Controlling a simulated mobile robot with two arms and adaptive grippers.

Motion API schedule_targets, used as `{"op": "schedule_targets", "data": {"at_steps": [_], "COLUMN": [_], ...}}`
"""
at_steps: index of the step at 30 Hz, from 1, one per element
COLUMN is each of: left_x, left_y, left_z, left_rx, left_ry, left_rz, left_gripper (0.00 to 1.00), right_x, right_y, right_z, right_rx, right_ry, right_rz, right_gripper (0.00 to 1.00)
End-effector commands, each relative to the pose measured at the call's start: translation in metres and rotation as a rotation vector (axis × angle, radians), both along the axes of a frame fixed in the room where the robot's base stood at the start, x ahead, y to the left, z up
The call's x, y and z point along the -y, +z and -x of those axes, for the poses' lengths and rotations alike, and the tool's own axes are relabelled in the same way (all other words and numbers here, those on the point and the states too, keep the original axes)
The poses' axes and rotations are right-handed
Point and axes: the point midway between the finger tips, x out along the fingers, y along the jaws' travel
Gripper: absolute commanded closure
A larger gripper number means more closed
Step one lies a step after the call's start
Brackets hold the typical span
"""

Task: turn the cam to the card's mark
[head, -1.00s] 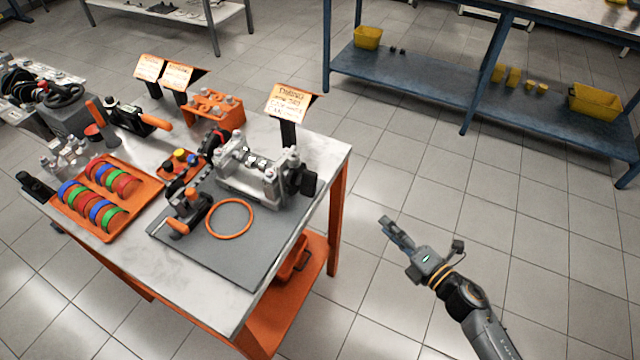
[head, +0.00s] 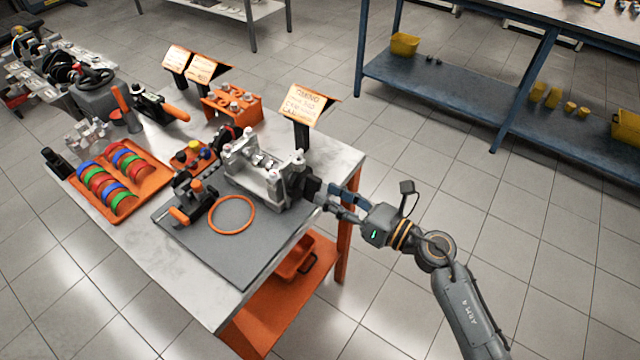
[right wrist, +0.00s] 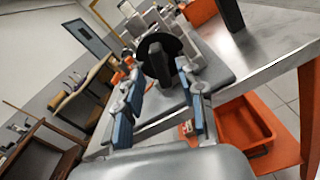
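The metal cam fixture (head: 262,178) stands on the grey mat at the table's right side, with a shiny camshaft (head: 262,160) across it. A black knob (head: 309,187) is on its right end; it also shows in the right wrist view (right wrist: 160,62) as a dark disc with a raised grip. The card (head: 304,105) stands behind the fixture; its small writing is hard to read. My right gripper (head: 324,197) is open at the knob. In the right wrist view the knob's grip lies between the fingertips (right wrist: 163,82); contact cannot be told. My left gripper is out of view.
The grey mat (head: 235,258) holds an orange ring (head: 232,214) and a black tool with an orange handle (head: 190,205). An orange tray (head: 152,192) of coloured rings lies to the left. An orange bin (head: 294,258) sits below the tabletop. The floor to the right is clear.

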Motion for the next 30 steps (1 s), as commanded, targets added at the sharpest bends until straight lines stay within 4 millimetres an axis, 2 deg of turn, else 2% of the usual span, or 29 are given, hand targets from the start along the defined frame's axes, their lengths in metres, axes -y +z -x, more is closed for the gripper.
{"op": "schedule_targets", "data": {"at_steps": [6,18,24,30], "left_x": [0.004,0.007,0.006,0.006], "left_y": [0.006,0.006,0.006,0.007], "left_z": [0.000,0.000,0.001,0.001], "left_rx": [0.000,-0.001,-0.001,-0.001], "left_ry": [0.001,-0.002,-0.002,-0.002], "left_rz": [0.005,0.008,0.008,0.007], "left_gripper": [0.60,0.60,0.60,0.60], "right_x": [-0.023,-0.029,-0.028,-0.028], "right_y": [0.001,0.000,0.000,0.000], "right_z": [-0.017,-0.020,-0.020,-0.020], "right_rx": [-0.001,-0.001,-0.001,-0.002], "right_ry": [-0.001,0.000,0.000,0.000], "right_rz": [-0.003,-0.001,-0.001,-0.002], "right_gripper": [0.61,0.61,1.00,1.00]}}
